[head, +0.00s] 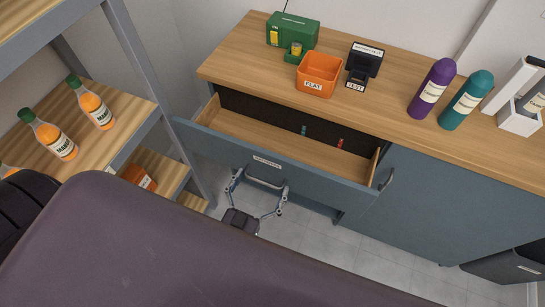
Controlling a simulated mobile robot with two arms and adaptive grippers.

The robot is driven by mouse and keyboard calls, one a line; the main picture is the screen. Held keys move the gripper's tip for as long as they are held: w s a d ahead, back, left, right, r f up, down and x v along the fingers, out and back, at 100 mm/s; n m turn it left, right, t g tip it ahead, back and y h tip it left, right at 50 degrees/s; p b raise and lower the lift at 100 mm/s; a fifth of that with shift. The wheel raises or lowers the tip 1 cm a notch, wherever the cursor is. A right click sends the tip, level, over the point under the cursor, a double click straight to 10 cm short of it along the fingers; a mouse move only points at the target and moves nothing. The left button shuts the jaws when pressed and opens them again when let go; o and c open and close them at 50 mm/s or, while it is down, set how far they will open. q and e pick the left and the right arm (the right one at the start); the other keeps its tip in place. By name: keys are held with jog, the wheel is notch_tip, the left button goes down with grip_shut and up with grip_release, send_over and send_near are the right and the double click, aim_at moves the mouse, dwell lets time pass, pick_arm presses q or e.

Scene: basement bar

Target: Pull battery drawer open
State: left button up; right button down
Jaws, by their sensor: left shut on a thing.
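The drawer (275,139) in the blue-grey cabinet is pulled out, showing its wooden interior. A small teal item (304,130) and a small red item (340,143) lie inside, probably batteries. The drawer front (220,147) has a white label, too small to read surely, above a grey bar handle (265,182). My left gripper (259,188) is at this handle, its fingers spread along the bar and shut on it. Its wrist is below, and most of its arm is hidden by my dark body. My right gripper is not in view.
The wooden countertop (230,60) holds a green device (292,31), an orange "FLAT" bin (319,75), a black tester (363,63) and purple (432,89) and teal (466,100) bottles. A shelf rack (128,55) with orange bottles stands left. Tiled floor (325,240) shows below the drawer.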

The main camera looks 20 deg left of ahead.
pick_arm(q)
jog(key=s, duration=0.8)
jog(key=shift+p, duration=0.3)
jog(key=shift+a, duration=0.1)
jog(key=o, duration=1.3)
jog(key=shift+o, duration=0.3)
jog(key=shift+s, duration=0.1)
jog(key=s, duration=1.2)
jog(key=shift+a, duration=0.2)
